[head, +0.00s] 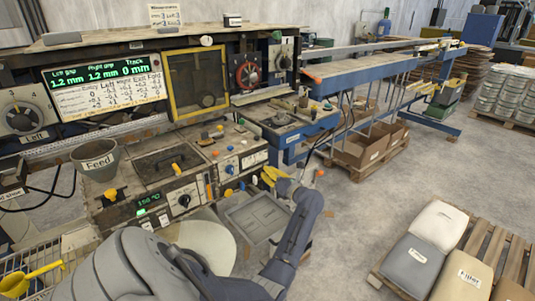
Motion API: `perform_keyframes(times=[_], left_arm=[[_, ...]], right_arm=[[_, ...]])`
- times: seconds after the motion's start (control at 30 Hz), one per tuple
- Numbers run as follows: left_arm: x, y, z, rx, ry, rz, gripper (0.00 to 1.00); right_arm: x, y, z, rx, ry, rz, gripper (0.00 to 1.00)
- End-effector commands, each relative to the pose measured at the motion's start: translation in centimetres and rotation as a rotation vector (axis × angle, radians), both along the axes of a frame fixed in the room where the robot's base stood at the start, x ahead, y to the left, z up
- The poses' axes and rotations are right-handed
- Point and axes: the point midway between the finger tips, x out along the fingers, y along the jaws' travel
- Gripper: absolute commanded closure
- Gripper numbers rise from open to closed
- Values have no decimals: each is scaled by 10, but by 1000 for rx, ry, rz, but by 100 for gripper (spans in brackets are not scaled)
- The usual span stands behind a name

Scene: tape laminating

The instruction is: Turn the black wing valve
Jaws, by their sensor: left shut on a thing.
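My left gripper (269,177), with yellow fingers, is at the right front end of the low control console (190,165). Its arm comes in along the bottom of the head view and bends back up toward the machine. The fingers are shut on a small part there, which I take to be the black wing valve. The fingers hide it, so its shape and turn angle cannot be made out. My right gripper is not in view.
A grey tray (262,213) lies just below my left gripper. Coloured knobs line the console front close by. A feed hopper (96,160) stands at the left. A pallet with labelled sacks (438,226) is at the right, with bare floor between.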

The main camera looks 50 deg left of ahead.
Motion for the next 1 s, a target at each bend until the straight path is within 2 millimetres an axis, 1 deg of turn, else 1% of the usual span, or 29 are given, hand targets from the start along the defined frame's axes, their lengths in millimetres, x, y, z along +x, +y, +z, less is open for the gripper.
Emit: perform_keyframes(times=[0.6,1.0], left_arm=[[4,1,-4,13,585,1,100],[5,1,-7,20,898,1,100]], right_arm=[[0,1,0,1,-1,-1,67],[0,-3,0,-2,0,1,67]])
